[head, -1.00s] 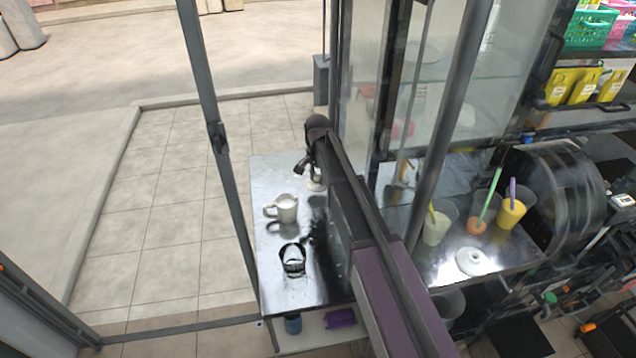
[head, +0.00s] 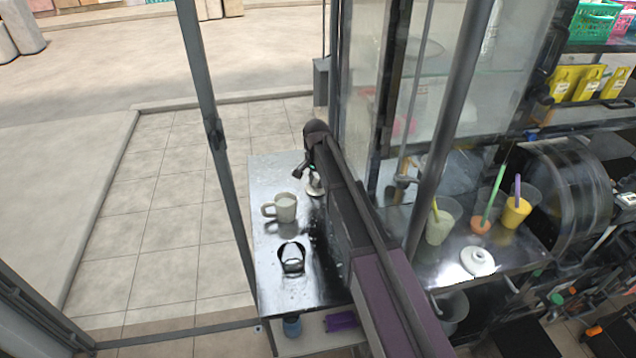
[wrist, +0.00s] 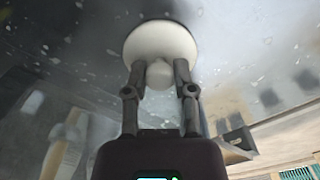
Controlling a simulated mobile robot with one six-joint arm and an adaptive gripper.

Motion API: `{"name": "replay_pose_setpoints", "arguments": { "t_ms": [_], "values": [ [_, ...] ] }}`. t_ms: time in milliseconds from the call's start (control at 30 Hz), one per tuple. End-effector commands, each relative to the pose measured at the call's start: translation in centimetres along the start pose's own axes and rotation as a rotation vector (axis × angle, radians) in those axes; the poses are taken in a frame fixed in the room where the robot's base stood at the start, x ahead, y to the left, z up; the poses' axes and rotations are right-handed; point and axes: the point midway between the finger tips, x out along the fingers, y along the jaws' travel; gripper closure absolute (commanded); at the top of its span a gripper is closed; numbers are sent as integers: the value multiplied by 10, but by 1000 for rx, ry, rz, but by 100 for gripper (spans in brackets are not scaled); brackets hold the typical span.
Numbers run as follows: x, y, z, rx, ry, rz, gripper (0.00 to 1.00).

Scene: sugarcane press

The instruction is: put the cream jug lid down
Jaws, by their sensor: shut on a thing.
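The cream jug lid (wrist: 160,38) is a round, off-white disc with a knob (wrist: 159,74) in the wrist view. My gripper (wrist: 160,85) is shut on that knob, one finger on each side. In the head view the lid (head: 314,188) shows partly behind my gripper (head: 308,175), low over the far part of the metal table (head: 315,290). I cannot tell whether it touches the surface. A cream-coloured jug (head: 285,208) with a handle on its left stands upright on the table, nearer than the lid.
A dark-rimmed container (head: 291,258) stands nearer on the table. A glass cabinet and post (head: 450,130) rise to the right. Another white lid (head: 477,261) and cups with straws (head: 515,212) stand on the right counter. The table's near part is mostly clear.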

Motion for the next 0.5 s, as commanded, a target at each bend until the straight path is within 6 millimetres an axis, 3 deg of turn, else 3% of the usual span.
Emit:
{"name": "replay_pose_setpoints", "arguments": {
  "t_ms": [267, 300, 400, 500],
  "values": [
    [4, 0, 0, 0, 0, 0, 100],
    [3, 0, 0, 0, 0, 0, 57],
    [3, 0, 0, 0, 0, 0, 31],
    [3, 0, 0, 0, 0, 0, 31]
  ]
}}
